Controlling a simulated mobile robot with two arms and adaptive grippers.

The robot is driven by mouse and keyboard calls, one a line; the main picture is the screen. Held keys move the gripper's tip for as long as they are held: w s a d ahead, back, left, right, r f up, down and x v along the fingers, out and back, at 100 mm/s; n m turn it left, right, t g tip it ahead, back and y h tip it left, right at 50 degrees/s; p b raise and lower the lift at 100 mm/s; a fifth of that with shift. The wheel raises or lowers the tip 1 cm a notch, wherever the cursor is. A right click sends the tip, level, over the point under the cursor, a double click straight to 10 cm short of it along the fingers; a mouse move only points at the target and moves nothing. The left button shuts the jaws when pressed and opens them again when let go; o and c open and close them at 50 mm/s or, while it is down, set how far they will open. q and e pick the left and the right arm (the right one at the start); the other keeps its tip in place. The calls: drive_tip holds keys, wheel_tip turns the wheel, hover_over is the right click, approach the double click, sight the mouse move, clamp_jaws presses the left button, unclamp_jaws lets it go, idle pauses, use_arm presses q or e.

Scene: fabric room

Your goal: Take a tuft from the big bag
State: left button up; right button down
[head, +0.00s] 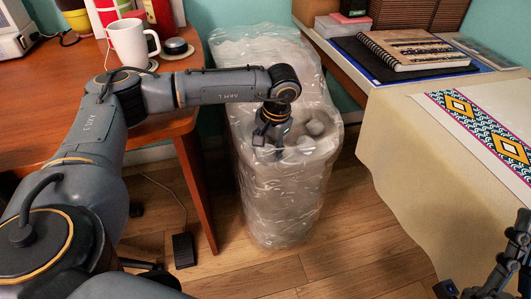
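The big bag (285,195) is a tall clear plastic sack standing on the floor between two tables. Its top is open, and pale grey-white tufts (316,127) show inside near the opening. My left arm reaches in from the left, and its gripper (268,150) points down at the bag's mouth, over its left part. The fingertips are small and dark against the bag, so I cannot tell whether they are open or touching a tuft. My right gripper (490,275) is at the lower right corner, partly cut off by the frame, away from the bag.
A wooden table (60,110) on the left holds a white mug (131,42) near my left arm. A black pedal (184,250) lies on the wooden floor.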

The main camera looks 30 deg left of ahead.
sight(267, 146)
use_arm(q)
drive_tip(key=c, duration=0.3)
drive_tip(key=shift+r, duration=0.15)
use_arm(e)
drive_tip(key=shift+w, duration=0.1)
